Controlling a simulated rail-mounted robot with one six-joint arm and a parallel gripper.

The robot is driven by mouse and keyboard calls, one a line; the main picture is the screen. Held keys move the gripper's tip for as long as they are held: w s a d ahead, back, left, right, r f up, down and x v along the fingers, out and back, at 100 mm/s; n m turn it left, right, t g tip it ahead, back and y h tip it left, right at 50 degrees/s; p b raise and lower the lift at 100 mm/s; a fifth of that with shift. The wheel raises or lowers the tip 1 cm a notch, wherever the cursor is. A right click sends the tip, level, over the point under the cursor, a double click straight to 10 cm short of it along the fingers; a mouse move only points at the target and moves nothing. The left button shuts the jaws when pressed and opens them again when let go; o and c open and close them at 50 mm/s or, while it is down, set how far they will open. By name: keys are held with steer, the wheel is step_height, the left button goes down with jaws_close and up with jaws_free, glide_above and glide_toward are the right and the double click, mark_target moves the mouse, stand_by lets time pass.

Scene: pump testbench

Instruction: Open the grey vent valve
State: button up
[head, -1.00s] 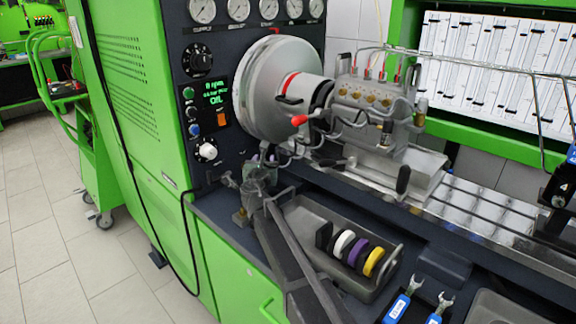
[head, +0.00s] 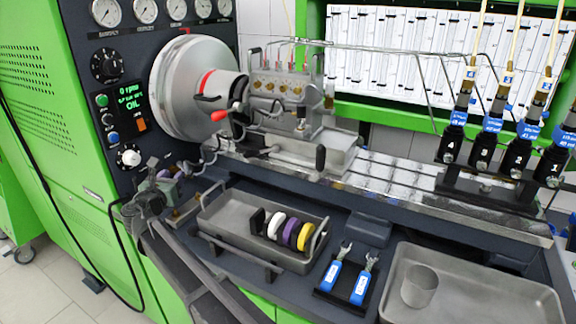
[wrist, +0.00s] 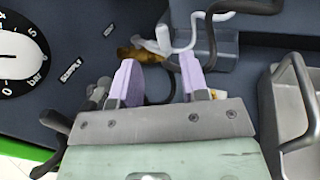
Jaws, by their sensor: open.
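A pale grey lever (wrist: 166,40), which looks like the vent valve's handle, shows in the wrist view beside a brass fitting (wrist: 138,56). My gripper (wrist: 158,68) is open, with its two purple fingers apart and pointing toward the lever. The lever lies just beyond the fingertips and I see no contact. In the head view my gripper (head: 167,173) is at the left end of the bench, in front of the dark panel. It hides most of the valve there. A brass part (head: 180,213) shows beside it.
A grey tray (head: 228,258) with several coloured rings lies to the right of my gripper. A white knob (head: 129,157) is on the panel behind. Two blue-handled tools (head: 347,277) and a tray with a cup (head: 420,286) lie farther right.

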steer(key=s+d+r+m+g+y+p, duration=0.1)
steer(key=d+r+m+g+p, duration=0.1)
steer(key=m+p, duration=0.3)
steer(key=s+d+r+m+g+y+p, duration=0.1)
steer(key=s+d+r+m+g+p, duration=0.1)
steer(key=d+m+g+p, duration=0.3)
steer(key=s+d+r+m+g+y+p, duration=0.1)
steer(key=d+r+m+g+y+p, duration=0.1)
steer(key=m+p, duration=0.4)
steer(key=shift+s+d+r+g+p, duration=0.25)
steer(key=shift+d+g+p, duration=0.3)
steer(key=shift+p, duration=0.65)
steer(key=shift+s+d+r+g+p, duration=0.2)
steer(key=shift+d+g+p, duration=0.3)
steer(key=shift+p, duration=0.7)
steer(key=s+d+r+m+g+p, duration=0.1)
steer(key=d+m+p, duration=0.1)
steer(key=d, duration=0.6)
steer(key=s+d+r+m+g+p, duration=0.1)
steer(key=d+m+p, duration=0.1)
steer(key=d+m, duration=0.2)
steer(key=s+d+r+m+g+h+p, duration=0.1)
steer(key=s+d+r+m+p, duration=0.1)
steer(key=d, duration=0.9)
steer(key=shift+d+m, duration=0.3)
steer(key=shift+m, duration=0.6)
steer(key=shift+w, duration=0.1)
